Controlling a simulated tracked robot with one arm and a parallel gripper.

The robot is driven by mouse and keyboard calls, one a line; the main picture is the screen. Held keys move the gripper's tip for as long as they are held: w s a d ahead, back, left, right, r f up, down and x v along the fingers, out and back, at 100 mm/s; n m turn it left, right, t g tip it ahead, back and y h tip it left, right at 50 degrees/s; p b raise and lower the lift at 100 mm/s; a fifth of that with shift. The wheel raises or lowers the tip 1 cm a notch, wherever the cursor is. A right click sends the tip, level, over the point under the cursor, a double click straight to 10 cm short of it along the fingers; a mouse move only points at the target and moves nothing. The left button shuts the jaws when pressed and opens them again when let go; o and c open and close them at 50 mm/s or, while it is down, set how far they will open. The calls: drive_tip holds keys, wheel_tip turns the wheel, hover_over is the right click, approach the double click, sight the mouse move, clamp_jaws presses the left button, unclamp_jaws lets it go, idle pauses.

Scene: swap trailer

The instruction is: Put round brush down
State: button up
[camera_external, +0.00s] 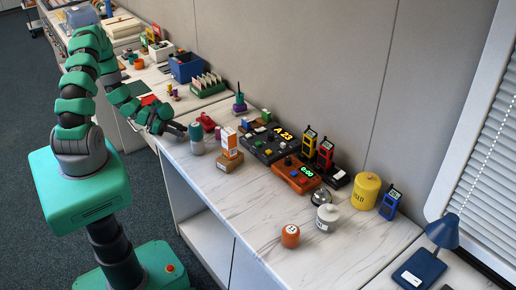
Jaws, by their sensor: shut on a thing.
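My gripper (183,129) is low over the near edge of the marble-look counter (213,185), at the left of its nearer stretch. It is shut on a small upright thing with a teal top and a grey lower part, which I take for the round brush (197,142). The brush's lower end is at or just above the counter top; I cannot tell if it touches. The fingertips are small and dark here, so the exact grip is hard to see.
Close by are a red object (206,122) and an orange-and-white box (229,141) on a brown block. The front counter right of the brush is clear.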

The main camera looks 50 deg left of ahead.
drive_tip(key=o, duration=1)
drive_tip(key=shift+c, duration=0.2)
drive_tip(key=v, duration=1.2)
drive_tip(key=shift+b, duration=0.3)
